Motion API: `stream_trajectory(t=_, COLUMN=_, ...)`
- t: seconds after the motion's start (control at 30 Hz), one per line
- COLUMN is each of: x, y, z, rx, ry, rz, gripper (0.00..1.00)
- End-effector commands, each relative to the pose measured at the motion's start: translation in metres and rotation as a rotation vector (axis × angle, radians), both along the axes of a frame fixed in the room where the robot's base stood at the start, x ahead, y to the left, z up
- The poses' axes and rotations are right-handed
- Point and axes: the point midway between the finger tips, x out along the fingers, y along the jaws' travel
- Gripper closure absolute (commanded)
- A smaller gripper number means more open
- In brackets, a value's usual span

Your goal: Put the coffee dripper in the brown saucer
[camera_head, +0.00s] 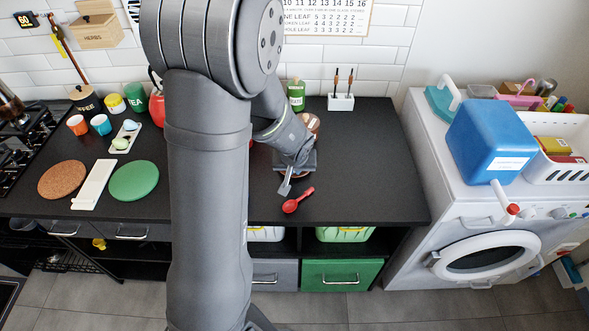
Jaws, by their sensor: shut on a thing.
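My gripper (288,180) is low over the black counter, right of my forearm. One pale finger shows, pointing down. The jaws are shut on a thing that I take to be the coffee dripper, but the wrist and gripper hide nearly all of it. A reddish-brown edge shows under the gripper, too small to tell whether it is dripper or saucer. A brown round thing (313,122) shows partly behind the wrist; I cannot tell whether it is the brown saucer. Contact between the held thing and whatever is below it is hidden.
A red spoon (298,200) lies just in front of my gripper. A green canister (296,95) and a white holder (341,102) stand at the back wall. The counter (375,165) is clear to the right. A washing machine (470,210) stands beyond it.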

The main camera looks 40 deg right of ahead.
Motion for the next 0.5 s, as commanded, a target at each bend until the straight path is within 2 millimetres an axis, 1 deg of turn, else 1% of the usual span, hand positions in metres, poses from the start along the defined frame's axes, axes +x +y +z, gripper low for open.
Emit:
stream_trajectory(t=0.07, x=-0.0002, y=-0.0003, z=-0.0035, rx=-0.002, ry=0.000, rz=0.001, gripper=1.00)
stream_trajectory(t=0.3, x=-0.0002, y=-0.0004, z=-0.0036, rx=-0.002, ry=0.000, rz=0.001, gripper=1.00)
stream_trajectory(t=0.43, x=-0.0003, y=-0.0001, z=-0.0073, rx=-0.001, ry=0.001, rz=0.000, gripper=1.00)
stream_trajectory(t=0.47, x=-0.0003, y=-0.0001, z=-0.0072, rx=-0.001, ry=0.001, rz=0.000, gripper=0.88)
stream_trajectory(t=0.5, x=-0.0003, y=-0.0001, z=-0.0070, rx=-0.001, ry=0.000, rz=0.000, gripper=0.81)
